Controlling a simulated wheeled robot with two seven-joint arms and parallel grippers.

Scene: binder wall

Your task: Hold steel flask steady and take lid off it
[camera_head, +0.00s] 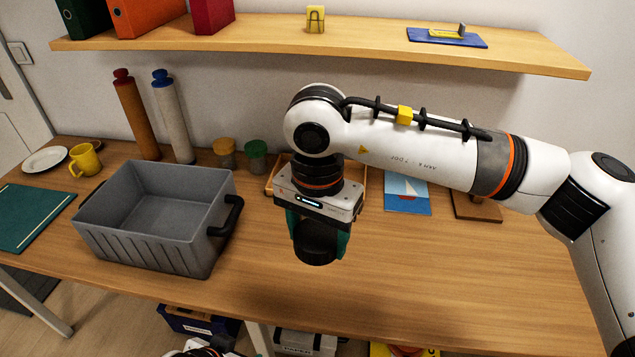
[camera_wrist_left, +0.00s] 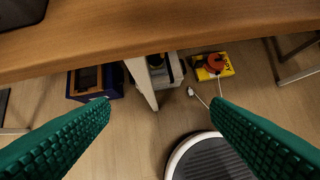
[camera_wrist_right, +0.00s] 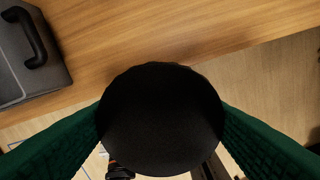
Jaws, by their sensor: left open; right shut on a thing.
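My right gripper (camera_head: 318,238) points down above the table's front middle, its green fingers shut on a black round thing that looks like a lid (camera_head: 316,250). In the right wrist view, the lid (camera_wrist_right: 160,120) shows as a wide black disc between the fingers. I see no steel body under it; whether the flask is hidden from view I cannot tell. My left gripper (camera_wrist_left: 160,108) is open and empty, in front of the table's edge with the floor beyond its fingers.
A grey crate (camera_head: 92,235) stands left of the right gripper on the wooden table (camera_head: 450,290). Two jars (camera_head: 256,152), two tall rolls (camera_head: 172,115), a yellow mug (camera_head: 84,160) and a plate (camera_head: 45,160) are behind. The shelf (camera_head: 370,40) runs above. The table's front right is clear.

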